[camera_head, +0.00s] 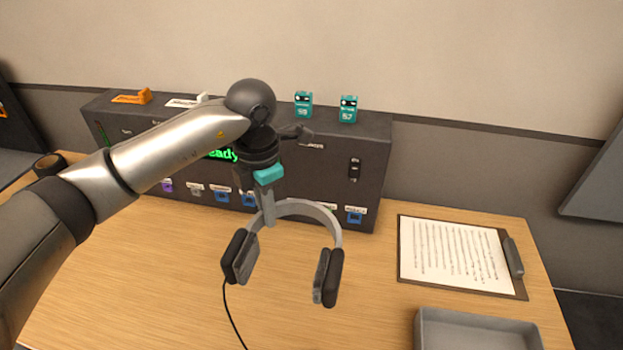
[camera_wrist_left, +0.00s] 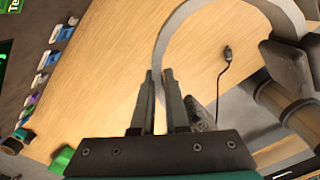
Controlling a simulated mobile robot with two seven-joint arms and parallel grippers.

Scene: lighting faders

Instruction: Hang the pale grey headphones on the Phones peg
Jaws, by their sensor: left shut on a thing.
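The pale grey headphones (camera_head: 323,213) hang from my left gripper (camera_head: 268,218) above the wooden table, in front of the dark console. My left gripper is shut on the left part of the headband. Both dark-padded ear cups hang downward, and a black cable trails from the left cup. In the left wrist view, the pale band (camera_wrist_left: 166,32) runs down between the fingertips of my left gripper (camera_wrist_left: 160,78). I cannot pick out the Phones peg; the labels are too small to read, and my arm hides part of the console front. My right gripper is out of view.
The dark console (camera_head: 375,190) stands along the back, with two teal blocks (camera_head: 303,104) and orange and white pieces on top. Small coloured items line its lower front. A clipboard (camera_head: 455,255) and a grey tray (camera_head: 475,318) lie at right. The table's front middle is clear.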

